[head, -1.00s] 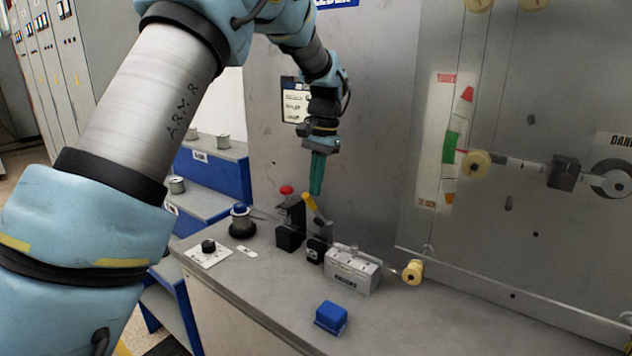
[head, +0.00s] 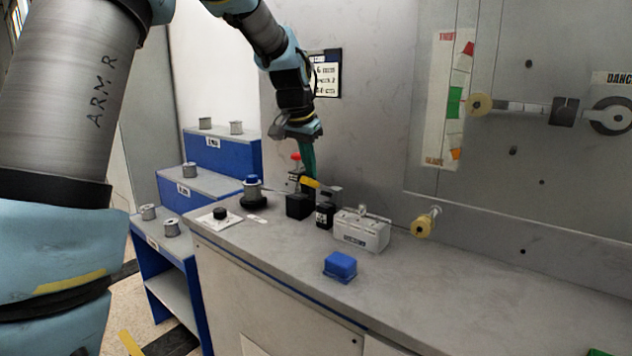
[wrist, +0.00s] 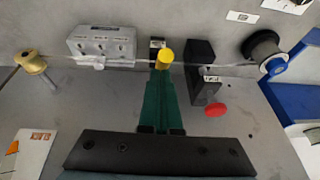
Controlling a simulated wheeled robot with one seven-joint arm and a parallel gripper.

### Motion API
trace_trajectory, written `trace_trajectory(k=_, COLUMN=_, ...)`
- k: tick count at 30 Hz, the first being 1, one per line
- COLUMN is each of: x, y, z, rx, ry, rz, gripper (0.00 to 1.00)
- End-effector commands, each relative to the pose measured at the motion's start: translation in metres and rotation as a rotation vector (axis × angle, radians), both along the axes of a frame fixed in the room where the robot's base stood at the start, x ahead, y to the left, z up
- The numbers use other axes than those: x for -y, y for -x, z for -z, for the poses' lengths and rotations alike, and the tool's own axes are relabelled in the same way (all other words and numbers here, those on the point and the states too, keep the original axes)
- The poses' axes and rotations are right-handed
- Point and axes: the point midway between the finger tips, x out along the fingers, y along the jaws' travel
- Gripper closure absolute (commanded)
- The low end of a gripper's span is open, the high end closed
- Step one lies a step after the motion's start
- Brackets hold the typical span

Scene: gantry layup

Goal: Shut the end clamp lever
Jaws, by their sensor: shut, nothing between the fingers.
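Two small black clamps stand on the bench by a thin strand. One has a yellow-tipped lever (head: 311,183), also in the wrist view (wrist: 165,57); the other has a red-knobbed lever (head: 296,157), also in the wrist view (wrist: 215,110). I cannot read which is marked as the end clamp. The red lever stands up; the yellow one looks tilted. My gripper (head: 308,172) points down with its green fingers together and empty. Its fingertips (wrist: 164,72) are at the yellow tip, partly behind it in the wrist view; contact is unclear.
A grey block (head: 362,232) stands right of the clamps, with a cream roller (head: 423,226) beyond it. A spool with a blue top (head: 252,188) and a black knob on a plate (head: 219,215) are left. A blue block (head: 340,267) sits in front. The right bench is mostly clear.

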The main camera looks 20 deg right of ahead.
Motion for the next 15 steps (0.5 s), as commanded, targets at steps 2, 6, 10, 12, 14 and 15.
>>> trace_trajectory(k=2, x=-0.006, y=0.002, z=0.018, rx=0.023, ry=0.042, rz=-0.003, gripper=1.0)
trace_trajectory(k=6, x=-0.013, y=0.006, z=0.029, rx=0.065, ry=0.115, rz=-0.003, gripper=1.0)
trace_trajectory(k=10, x=-0.019, y=0.009, z=0.039, rx=0.102, ry=0.183, rz=-0.004, gripper=1.0)
trace_trajectory(k=12, x=-0.021, y=0.01, z=0.044, rx=0.122, ry=0.218, rz=-0.004, gripper=1.0)
trace_trajectory(k=14, x=-0.024, y=0.011, z=0.048, rx=0.138, ry=0.247, rz=-0.003, gripper=1.0)
trace_trajectory(k=15, x=-0.024, y=0.012, z=0.05, rx=0.142, ry=0.254, rz=-0.001, gripper=1.0)
